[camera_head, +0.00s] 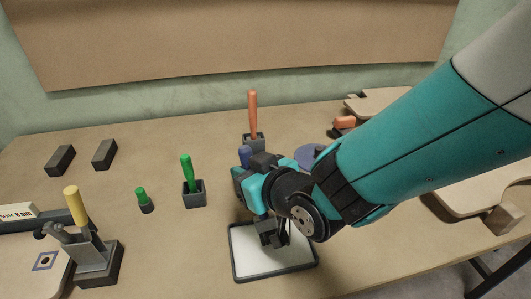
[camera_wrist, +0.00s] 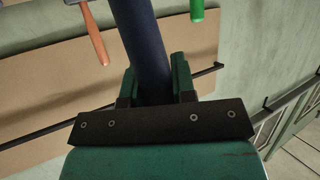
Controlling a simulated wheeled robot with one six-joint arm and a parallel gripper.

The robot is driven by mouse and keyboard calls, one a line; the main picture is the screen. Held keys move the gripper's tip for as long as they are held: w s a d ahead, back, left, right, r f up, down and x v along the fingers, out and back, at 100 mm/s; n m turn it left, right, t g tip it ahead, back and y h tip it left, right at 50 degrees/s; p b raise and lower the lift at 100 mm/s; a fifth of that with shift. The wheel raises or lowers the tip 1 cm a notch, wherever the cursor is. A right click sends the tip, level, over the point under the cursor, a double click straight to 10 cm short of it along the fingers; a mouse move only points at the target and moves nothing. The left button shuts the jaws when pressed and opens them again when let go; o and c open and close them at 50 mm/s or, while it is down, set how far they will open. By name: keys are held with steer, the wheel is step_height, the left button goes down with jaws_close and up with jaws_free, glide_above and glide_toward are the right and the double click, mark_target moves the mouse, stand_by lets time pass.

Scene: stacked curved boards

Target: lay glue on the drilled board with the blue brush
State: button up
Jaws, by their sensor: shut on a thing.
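The blue brush's handle (camera_head: 245,155) stands up at my gripper (camera_head: 250,172) in the head view. In the wrist view the thick blue handle (camera_wrist: 146,45) lies between the green jaws (camera_wrist: 154,88), which are shut on it. The brush's bristle end is hidden. The gripper is near the back edge of a white tray with a dark rim (camera_head: 237,272), and part of my wrist covers the tray. A pale board (camera_head: 22,277) with a dark hole inside a blue square lies at the lower left, well away from the gripper.
A green brush (camera_head: 187,170) and an orange brush (camera_head: 252,113) stand in dark holders. A yellow-handled tool (camera_head: 73,205) stands in a grey block at left. A small green-topped piece (camera_head: 144,200) and two dark blocks (camera_head: 61,160) sit left. Curved boards (camera_head: 460,188) lie right.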

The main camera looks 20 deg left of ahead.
mark_target(246, 147)
steer(key=shift+f+b, duration=0.55)
steer(key=shift+b, duration=0.1)
stand_by(1.8)
steer(key=shift+r, duration=0.1)
steer(key=shift+r+p, duration=2.05)
steer(key=shift+r, duration=1.45)
